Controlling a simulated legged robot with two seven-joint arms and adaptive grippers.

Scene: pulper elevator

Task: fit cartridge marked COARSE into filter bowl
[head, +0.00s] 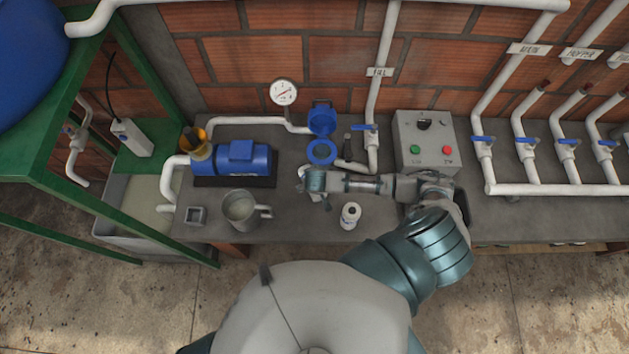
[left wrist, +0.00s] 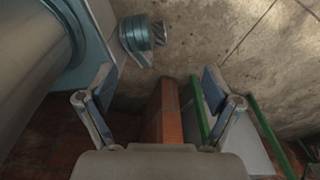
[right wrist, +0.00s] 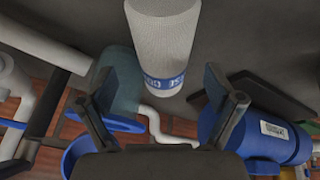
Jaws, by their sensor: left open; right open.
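The filter bowl (head: 321,153) shows its open blue rim at the back of the bench; its blue lid (head: 322,121) is tilted up behind it. In the right wrist view, the teal bowl (right wrist: 122,78) is at left. A white mesh cartridge with a blue lettered band (right wrist: 160,40) stands ahead of my open right gripper (right wrist: 157,88); its lettering is too unclear to read. In the head view my right gripper (head: 306,183) is just in front of the bowl. A second white cartridge (head: 350,214) stands nearer the bench's front edge. My left gripper (left wrist: 160,82) is open and empty.
A blue pump (head: 238,160) and a metal jug (head: 240,207) are left of the bowl. A small square metal piece (head: 195,215) lies farther left. A grey control box (head: 425,140) and valved white pipes (head: 530,150) are at right.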

